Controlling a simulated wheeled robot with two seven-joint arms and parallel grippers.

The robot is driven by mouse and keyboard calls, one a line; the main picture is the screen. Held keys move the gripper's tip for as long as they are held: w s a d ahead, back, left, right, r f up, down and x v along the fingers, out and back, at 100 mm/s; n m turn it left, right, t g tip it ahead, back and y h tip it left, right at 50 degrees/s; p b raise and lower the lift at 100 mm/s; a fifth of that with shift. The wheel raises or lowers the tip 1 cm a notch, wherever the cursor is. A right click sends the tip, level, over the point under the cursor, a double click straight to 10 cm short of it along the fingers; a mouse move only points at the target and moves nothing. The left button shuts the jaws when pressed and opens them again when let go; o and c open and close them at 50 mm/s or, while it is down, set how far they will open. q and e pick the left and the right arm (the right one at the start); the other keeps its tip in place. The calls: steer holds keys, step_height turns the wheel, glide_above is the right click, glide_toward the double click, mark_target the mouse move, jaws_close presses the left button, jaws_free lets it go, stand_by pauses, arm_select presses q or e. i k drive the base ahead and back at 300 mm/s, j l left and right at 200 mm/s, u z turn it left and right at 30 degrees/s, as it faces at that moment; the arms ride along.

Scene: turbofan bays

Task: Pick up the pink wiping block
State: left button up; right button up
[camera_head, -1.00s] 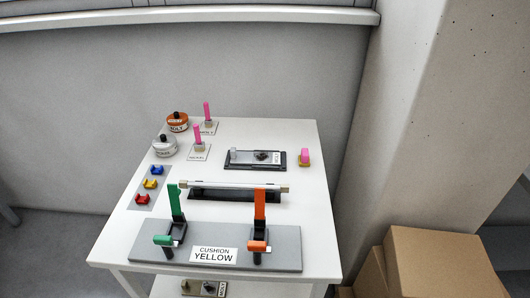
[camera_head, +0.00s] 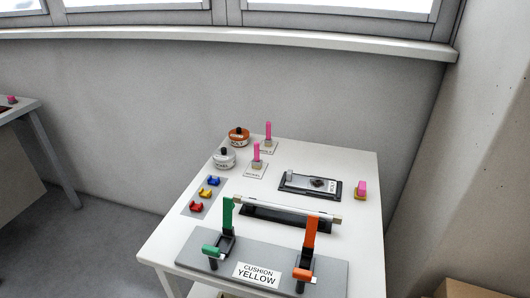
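The pink wiping block (camera_head: 361,188) stands near the right edge of the white table (camera_head: 358,219). It is a small pink piece with a yellowish lower part, apart from the other items. Two upright pink sticks, one farther back (camera_head: 268,131) and one nearer (camera_head: 256,151), stand on small labelled cards near the table's back left. Neither of my grippers shows in the head view.
A black tray (camera_head: 310,185) lies left of the block. In front are a bar (camera_head: 290,206), green and orange clamps on a grey plate labelled CUSHION YELLOW (camera_head: 200,261), and coloured cushions (camera_head: 203,193). Two lidded pots (camera_head: 224,158) stand back left. Another table (camera_head: 20,108) is far left.

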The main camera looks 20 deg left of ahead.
mark_target(360, 192)
steer(key=i+j, duration=0.1)
steer(key=j, duration=0.55)
steer(key=i+j, duration=0.1)
steer(key=j, duration=0.5)
steer(key=i+j, duration=0.1)
steer(key=j, duration=0.55)
